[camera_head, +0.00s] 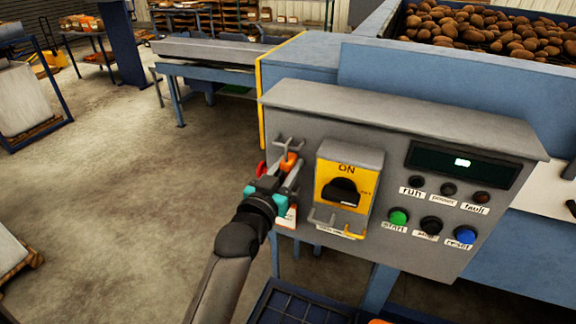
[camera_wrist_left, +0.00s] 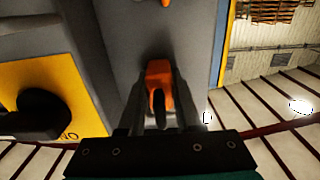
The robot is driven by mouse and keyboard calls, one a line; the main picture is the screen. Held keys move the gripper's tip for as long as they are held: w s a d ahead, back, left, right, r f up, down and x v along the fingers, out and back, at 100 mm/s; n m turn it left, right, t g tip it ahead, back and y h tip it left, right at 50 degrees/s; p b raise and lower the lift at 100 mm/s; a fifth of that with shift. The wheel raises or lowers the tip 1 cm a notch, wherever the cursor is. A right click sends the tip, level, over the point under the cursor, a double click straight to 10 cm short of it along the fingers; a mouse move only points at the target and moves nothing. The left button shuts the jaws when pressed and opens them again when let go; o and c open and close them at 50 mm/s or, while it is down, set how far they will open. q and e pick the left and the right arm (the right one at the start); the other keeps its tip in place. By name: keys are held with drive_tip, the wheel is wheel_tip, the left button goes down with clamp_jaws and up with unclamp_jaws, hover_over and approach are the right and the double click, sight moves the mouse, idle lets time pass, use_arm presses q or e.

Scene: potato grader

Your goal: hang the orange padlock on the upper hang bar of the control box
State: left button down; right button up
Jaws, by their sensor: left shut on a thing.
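The grey control box (camera_head: 400,180) stands on the right in the head view, with a yellow ON switch plate (camera_head: 328,172). The upper hang bar (camera_head: 288,143) is a grey fitting at the box's upper left. My left gripper (camera_head: 284,172) is shut on the orange padlock (camera_head: 289,161), just below and close to this bar. The orange padlock also shows between the fingers in the left wrist view (camera_wrist_left: 159,73). I cannot tell whether its shackle is on the bar. My right gripper is not in view.
A red part (camera_head: 261,169) shows beside the gripper, and a white tag (camera_head: 291,214) hangs below it. A lower bracket with a yellow end (camera_head: 354,235) sticks out under the switch. Buttons and lamps are on the right. The floor (camera_head: 130,190) at left is open.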

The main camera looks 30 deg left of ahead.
use_arm(q)
drive_tip(key=c, duration=0.5)
unclamp_jaws()
drive_tip(key=shift+s, duration=0.1)
drive_tip(key=shift+s+f, duration=0.1)
drive_tip(key=shift+s, duration=0.5)
drive_tip(key=s, duration=0.4)
drive_tip(key=s+b, duration=0.1)
drive_tip(key=s, duration=0.4)
drive_tip(key=s+d+b, duration=0.1)
drive_tip(key=s, duration=0.3)
drive_tip(key=shift+s, duration=0.4)
